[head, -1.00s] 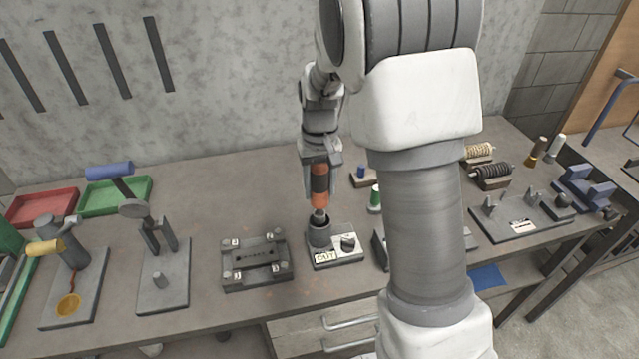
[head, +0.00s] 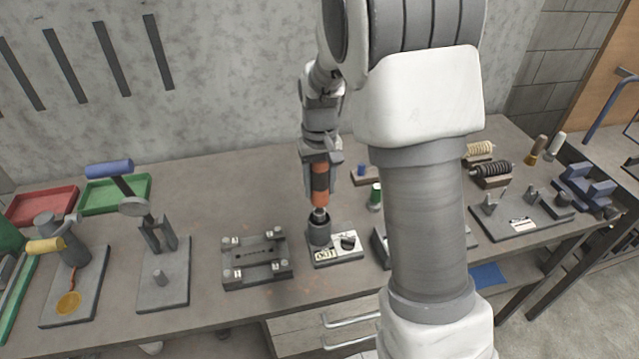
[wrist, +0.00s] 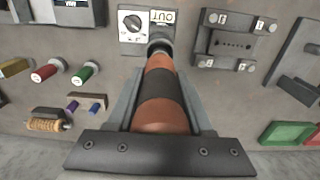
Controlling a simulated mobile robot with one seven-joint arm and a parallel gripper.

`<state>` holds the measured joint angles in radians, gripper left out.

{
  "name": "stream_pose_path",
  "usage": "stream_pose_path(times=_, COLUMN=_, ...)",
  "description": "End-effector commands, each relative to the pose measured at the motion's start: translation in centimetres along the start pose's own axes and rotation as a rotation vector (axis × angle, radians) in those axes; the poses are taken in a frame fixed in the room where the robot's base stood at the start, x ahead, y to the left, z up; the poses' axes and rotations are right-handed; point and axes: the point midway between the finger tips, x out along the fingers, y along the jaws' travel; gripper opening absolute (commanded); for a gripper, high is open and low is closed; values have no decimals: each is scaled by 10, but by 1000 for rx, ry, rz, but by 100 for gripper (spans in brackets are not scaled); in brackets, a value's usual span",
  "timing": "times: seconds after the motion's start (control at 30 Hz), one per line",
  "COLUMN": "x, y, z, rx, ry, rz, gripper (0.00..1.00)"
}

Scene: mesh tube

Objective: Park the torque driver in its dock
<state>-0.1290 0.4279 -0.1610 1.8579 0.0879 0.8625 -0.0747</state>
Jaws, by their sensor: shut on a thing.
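The torque driver (head: 320,185) has an orange and black body and a grey metal tip. My gripper (head: 321,164) is shut on its upper body and holds it nearly upright, tip down. The dock is a grey cup (head: 319,235) on a light plate (head: 336,256) with a black knob and an "OUT" label. The driver's tip is at the cup's mouth; I cannot tell how deep it sits. In the wrist view the driver (wrist: 160,88) lies between the fingers and points at the dock plate (wrist: 133,22), hiding part of the cup.
A dark fixture plate (head: 256,262) with corner posts is just left of the dock. A green spool (head: 375,196) stands to the right, and a hammer stand (head: 163,275) farther left. My arm hides part of the bench right of the dock.

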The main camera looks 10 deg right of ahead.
Motion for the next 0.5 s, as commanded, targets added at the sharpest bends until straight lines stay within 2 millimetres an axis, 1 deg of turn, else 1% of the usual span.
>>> stream_pose_path(times=0.5, x=2, y=0, z=-1, rx=0, ry=2, rz=0, gripper=0)
